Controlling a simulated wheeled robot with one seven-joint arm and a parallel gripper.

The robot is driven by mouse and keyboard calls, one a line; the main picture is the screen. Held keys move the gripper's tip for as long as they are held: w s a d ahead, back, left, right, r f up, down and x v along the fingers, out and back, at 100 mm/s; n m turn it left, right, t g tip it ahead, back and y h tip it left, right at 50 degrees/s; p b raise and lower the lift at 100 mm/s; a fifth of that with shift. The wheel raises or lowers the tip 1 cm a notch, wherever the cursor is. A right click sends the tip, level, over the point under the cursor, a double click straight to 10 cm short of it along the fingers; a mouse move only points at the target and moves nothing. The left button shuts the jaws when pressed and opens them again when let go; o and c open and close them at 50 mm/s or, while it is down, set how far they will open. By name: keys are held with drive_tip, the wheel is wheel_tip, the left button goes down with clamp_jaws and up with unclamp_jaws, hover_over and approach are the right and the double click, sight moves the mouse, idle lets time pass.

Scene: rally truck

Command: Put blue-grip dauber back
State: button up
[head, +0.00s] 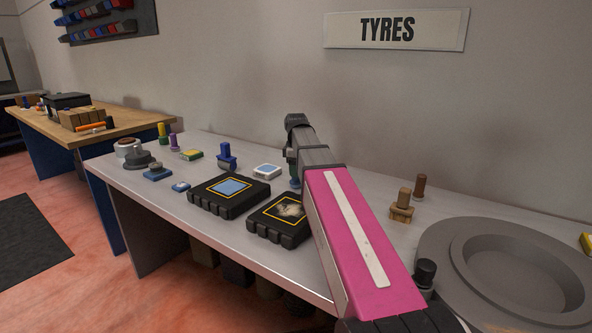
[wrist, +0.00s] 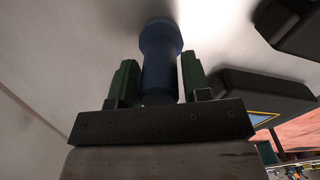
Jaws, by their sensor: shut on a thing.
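My gripper (head: 292,164) is at the end of my pink arm, low over the grey bench, behind the right black tyre block. In the wrist view its two green fingers (wrist: 159,82) are shut on the blue-grip dauber (wrist: 160,58), a dark blue cylinder with a wider rounded end. In the head view only a small blue part of the dauber (head: 295,183) shows below the gripper; my arm hides the rest. I cannot tell whether its lower end touches the bench.
Two black tyre blocks, left (head: 229,195) and right (head: 279,218), lie at the front. A brown-handled tool (head: 402,206) and grey round tray (head: 440,245) are right.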

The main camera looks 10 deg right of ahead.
drive_tip(key=o, duration=1)
drive_tip(key=shift+f, duration=0.1)
wheel_tip(320, 180, up, 11)
drive_tip(key=shift+w+a+f, duration=0.1)
drive_tip(key=shift+f, duration=0.05)
